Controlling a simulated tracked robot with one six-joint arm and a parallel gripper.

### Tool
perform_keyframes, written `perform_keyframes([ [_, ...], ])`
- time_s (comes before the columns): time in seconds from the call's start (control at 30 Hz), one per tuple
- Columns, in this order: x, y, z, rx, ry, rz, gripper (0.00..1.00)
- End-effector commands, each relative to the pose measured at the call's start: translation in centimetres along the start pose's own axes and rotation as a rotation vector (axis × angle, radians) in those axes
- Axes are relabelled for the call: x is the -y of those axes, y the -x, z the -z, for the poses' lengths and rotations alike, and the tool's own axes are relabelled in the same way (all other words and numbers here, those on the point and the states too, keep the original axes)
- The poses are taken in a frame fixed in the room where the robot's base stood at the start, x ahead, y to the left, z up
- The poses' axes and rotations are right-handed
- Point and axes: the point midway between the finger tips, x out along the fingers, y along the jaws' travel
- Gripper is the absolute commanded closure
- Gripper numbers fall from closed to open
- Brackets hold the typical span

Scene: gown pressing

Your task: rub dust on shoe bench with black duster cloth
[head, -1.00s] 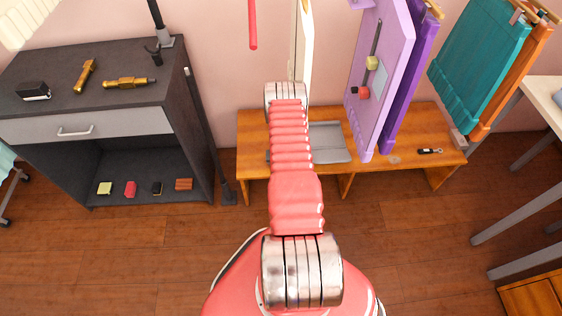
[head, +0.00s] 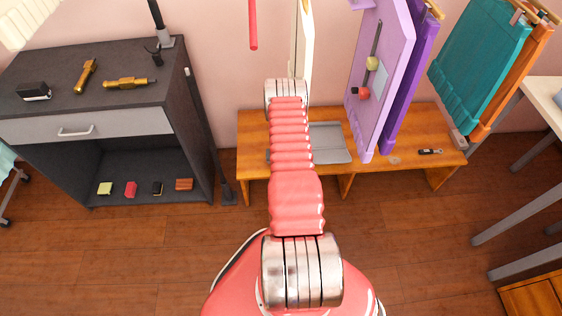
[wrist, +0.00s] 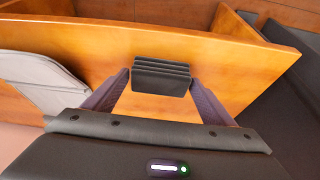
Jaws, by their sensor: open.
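The shoe bench (head: 255,130) is an orange-brown wooden bench against the wall; its top also fills much of the wrist view (wrist: 235,55). A small greyish patch (head: 394,160), possibly dust, shows on its right half. In the wrist view, a black ribbed, folded piece (wrist: 162,77), which looks like the black duster cloth, is at the bench top. My gripper (wrist: 160,80) is open, with one finger on each side of this piece. I cannot tell whether the fingers touch it. In the head view, my arm hides the gripper and this piece.
A grey tray (head: 328,142) lies on the bench. Purple panels (head: 380,85) stand over its right half, beside a small black tool (head: 430,152). A dark cabinet (head: 100,155) at left holds several small coloured blocks on its lower shelf. Open floor lies in front.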

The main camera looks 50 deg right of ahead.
Motion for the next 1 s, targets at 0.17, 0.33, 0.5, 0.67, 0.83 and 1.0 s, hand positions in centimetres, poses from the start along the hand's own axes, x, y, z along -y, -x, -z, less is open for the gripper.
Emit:
perform_keyframes([
  [0.17,-0.01,0.50,0.24,-0.001,0.000,0.000,0.22],
  [0.33,-0.01,0.66,0.25,0.000,0.000,0.000,0.22],
  [0.5,-0.02,0.65,0.26,0.000,0.000,0.000,0.22],
  [0.67,-0.02,0.65,0.26,0.000,0.000,0.000,0.33],
  [0.83,-0.02,0.65,0.27,0.000,0.000,0.000,0.45],
  [1.0,-0.02,0.65,0.27,0.000,0.000,0.000,0.55],
])
